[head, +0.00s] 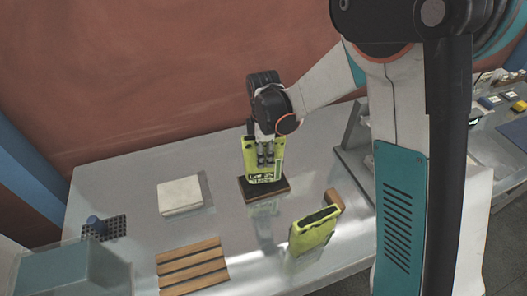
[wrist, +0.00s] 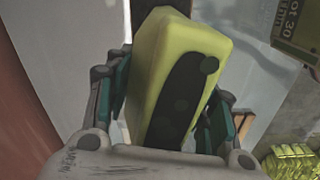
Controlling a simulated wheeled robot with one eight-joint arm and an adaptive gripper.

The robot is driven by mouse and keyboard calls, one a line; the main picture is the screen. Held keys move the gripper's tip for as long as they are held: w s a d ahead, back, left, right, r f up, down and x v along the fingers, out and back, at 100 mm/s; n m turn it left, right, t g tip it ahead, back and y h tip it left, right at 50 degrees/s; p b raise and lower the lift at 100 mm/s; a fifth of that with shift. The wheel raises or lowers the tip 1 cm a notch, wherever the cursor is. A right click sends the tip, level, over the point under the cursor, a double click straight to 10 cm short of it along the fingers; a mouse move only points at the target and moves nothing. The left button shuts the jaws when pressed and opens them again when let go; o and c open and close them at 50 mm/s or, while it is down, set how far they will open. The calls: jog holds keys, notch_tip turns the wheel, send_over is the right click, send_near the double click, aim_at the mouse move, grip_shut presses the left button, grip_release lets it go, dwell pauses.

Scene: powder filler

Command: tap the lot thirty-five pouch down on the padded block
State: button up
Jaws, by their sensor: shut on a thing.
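My gripper (head: 266,150) is shut on a yellow-green pouch (head: 262,171). The handwritten label on its front starts with "Lot"; its number is too small to read surely. The pouch is upright, with its lower edge at the dark padded block (head: 266,194) on the table. I cannot tell whether it touches the block or hangs just above it. In the wrist view, the held pouch (wrist: 188,50) fills the space between the fingers, with a dark strip along its end. The block's top is partly hidden behind the pouch.
A second yellow-green pouch (head: 314,231) stands at the front right, by a wooden piece (head: 334,199). A pale square pad (head: 180,195), a wooden slatted rack (head: 192,266) and a dark perforated plate (head: 118,228) lie left. A pouch marked "Lot 30" (wrist: 298,32) shows in the wrist view.

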jog(key=shift+f, duration=0.15)
notch_tip(320, 180, down, 2)
jog(key=shift+f+b, duration=0.2)
jog(key=shift+b, duration=1)
jog(key=shift+r, duration=0.1)
notch_tip(320, 180, up, 3)
jog(key=shift+f+p, duration=0.15)
jog(key=shift+p, duration=0.65)
jog(key=shift+f, duration=0.1)
